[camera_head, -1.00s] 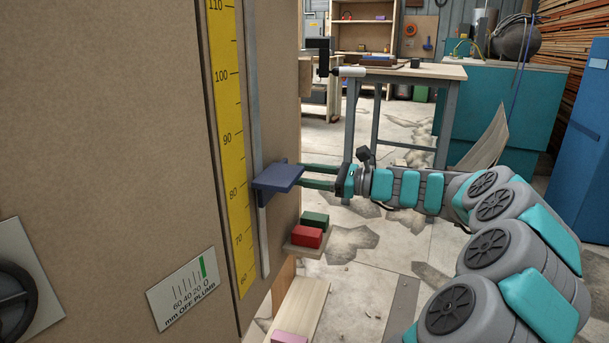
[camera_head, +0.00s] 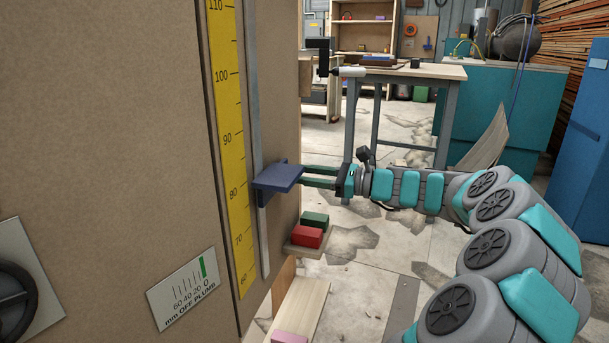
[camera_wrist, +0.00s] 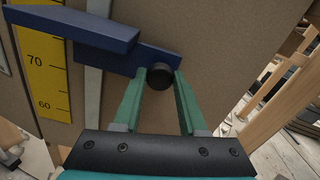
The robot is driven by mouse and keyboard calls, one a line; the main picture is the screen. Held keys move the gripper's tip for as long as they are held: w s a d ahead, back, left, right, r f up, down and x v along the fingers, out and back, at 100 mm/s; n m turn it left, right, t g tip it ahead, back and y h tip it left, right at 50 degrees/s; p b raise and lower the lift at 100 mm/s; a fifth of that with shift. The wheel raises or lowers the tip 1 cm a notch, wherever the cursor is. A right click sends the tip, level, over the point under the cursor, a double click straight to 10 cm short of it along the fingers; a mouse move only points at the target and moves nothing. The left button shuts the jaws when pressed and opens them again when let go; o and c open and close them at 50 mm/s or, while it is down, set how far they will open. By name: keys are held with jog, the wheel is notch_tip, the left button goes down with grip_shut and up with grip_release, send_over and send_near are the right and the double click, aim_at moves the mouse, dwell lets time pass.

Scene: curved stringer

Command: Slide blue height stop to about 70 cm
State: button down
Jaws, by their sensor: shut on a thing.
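The blue height stop (camera_head: 278,178) is on a grey vertical rail (camera_head: 257,120) beside a yellow ruler (camera_head: 229,130). In the head view its plate appears beside the ruler's 80 mark, slightly above it; the angle makes the exact reading uncertain. In the wrist view the blue stop (camera_wrist: 95,35) crosses the rail, with a black round knob (camera_wrist: 159,75) at its right end. My gripper (camera_wrist: 160,80) has its green fingers on both sides of this knob, shut on it. In the head view my gripper (camera_head: 306,175) reaches the stop from the right.
A red block (camera_head: 307,237) and a green block (camera_head: 314,220) rest on a small ledge below the stop. A plumb gauge (camera_head: 187,287) is at lower left. A workbench (camera_head: 410,72) stands behind. Open floor lies between the panel and my arm.

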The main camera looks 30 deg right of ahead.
dwell(0.5)
notch_tip(320, 180, down, 10)
jog(key=b, duration=0.1)
jog(key=shift+c, duration=2.2)
grip_release()
jog(key=v, duration=0.7)
jog(key=shift+s+d, duration=0.3)
jog(key=shift+d, duration=0.05)
